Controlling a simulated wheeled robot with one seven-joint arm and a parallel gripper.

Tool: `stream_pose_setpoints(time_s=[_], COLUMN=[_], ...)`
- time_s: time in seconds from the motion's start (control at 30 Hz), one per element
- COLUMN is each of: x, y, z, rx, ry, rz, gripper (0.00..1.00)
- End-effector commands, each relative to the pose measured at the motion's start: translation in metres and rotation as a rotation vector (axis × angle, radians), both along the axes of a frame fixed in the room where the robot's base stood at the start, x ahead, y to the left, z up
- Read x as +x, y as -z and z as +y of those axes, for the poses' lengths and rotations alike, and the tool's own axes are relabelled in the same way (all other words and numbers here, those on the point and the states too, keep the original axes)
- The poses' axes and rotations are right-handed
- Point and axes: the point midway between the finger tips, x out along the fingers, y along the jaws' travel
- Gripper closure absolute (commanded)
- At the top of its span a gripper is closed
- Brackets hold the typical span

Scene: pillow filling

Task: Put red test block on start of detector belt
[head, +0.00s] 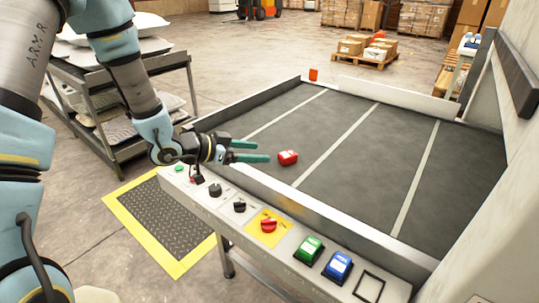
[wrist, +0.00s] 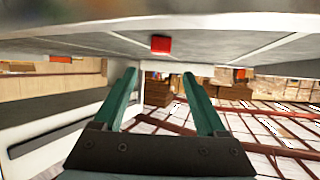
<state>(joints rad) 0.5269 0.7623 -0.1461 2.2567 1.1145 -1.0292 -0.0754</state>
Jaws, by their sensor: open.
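The red test block (head: 288,157) lies on the dark detector belt (head: 375,165), near the belt's near-left side and between two pale cross lines. My gripper (head: 263,151) reaches over the belt's near rail, just left of the block, with its green fingers open and empty. In the wrist view, which looks upside down, the block (wrist: 160,44) rests on the belt (wrist: 215,42) beyond the gap between the open fingers (wrist: 160,75). The fingers appear apart from the block.
A control panel (head: 225,204) with knobs and green and blue buttons runs along the belt's near side. A low metal rail (head: 330,219) borders the belt. A cart with pillows (head: 120,105) stands at left. A grey housing (head: 480,200) stands at right. Most of the belt is clear.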

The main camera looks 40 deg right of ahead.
Motion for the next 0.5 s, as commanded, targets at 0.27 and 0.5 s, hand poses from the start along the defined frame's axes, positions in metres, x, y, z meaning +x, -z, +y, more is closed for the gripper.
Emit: stream_pose_setpoints(time_s=[0.27,0.5], x=[0.003,0.012], y=[-0.009,-0.009], z=[0.021,0.026], rx=[-0.001,0.021], ry=[-0.001,-0.029], rz=[0.000,-0.012], gripper=[0.26,0.26])
